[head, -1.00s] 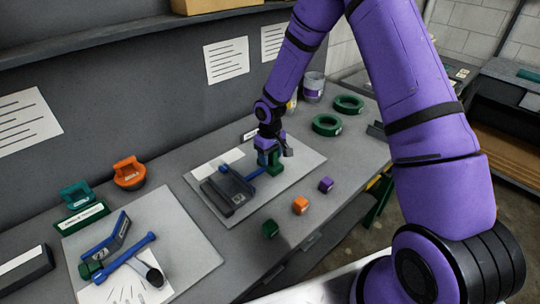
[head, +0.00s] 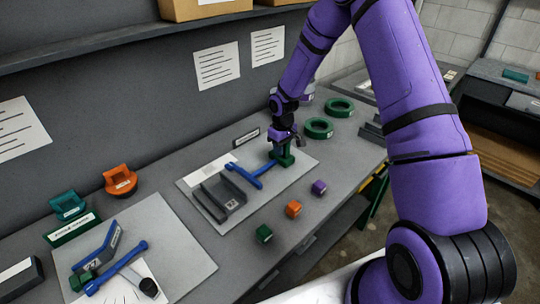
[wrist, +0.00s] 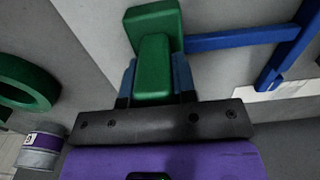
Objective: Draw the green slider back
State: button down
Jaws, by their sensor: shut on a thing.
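The green slider (head: 287,158) is a green block at the right part of a light board (head: 284,177) on the bench. A blue T-shaped bar (head: 243,173) runs from it toward a dark grey channel (head: 213,205), with its crossbar lying apart from the channel. My gripper (head: 283,147) points down on the slider. In the wrist view, the green slider (wrist: 153,24) has its raised green grip between my blue fingers (wrist: 155,78), which are shut on it. The blue bar (wrist: 235,39) extends to the right there. The slider's underside is hidden.
Green (head: 264,233), orange (head: 293,208) and purple (head: 319,187) cubes sit along the front edge. Two green rings (head: 319,128) lie beyond the board. Orange (head: 121,180) and teal (head: 68,205) holders stand left. A second board (head: 194,255) carries a blue-handled fixture.

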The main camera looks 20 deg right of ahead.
jog(key=shift+w+d+r, duration=0.1)
jog(key=shift+w+d, duration=0.1)
jog(key=shift+d, duration=0.25)
jog(key=c, duration=0.9)
grip_release()
jog(key=shift+d, duration=0.15)
notch_tip(320, 180, up, 11)
jog(key=shift+f, duration=0.15)
